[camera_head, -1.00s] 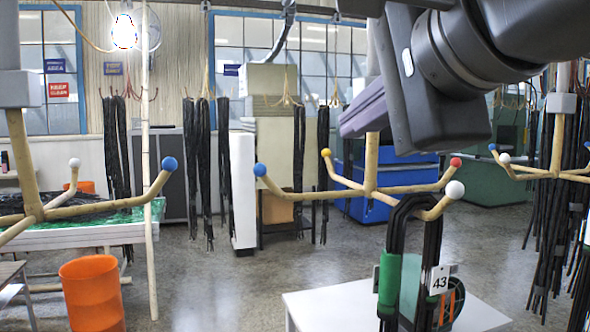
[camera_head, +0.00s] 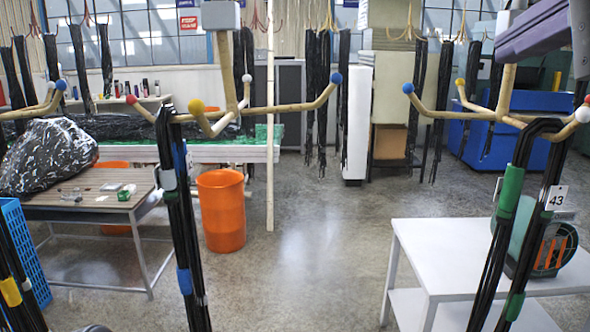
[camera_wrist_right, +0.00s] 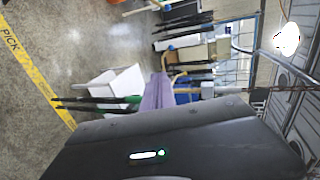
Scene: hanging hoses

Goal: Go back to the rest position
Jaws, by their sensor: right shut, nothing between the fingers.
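My right gripper (camera_head: 512,38) is at the top right of the head view, with its lavender fingers shut and empty. They also show in the right wrist view (camera_wrist_right: 158,92). Behind and below it is a wooden rack (camera_head: 500,115) with coloured ball tips. A black hose bundle (camera_head: 497,250) with green bands and a tag marked 43 hangs from that rack. The gripper is apart from the bundle. A second black hose bundle (camera_head: 180,215) with blue bands hangs from the middle rack (camera_head: 262,111). My left gripper is not in view.
A white table (camera_head: 440,240) stands at the right, with a green and orange reel (camera_head: 548,245) on it. An orange bin (camera_head: 222,210) and a wooden table (camera_head: 85,208) with a black bag (camera_head: 48,157) are at the left. The floor between is clear.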

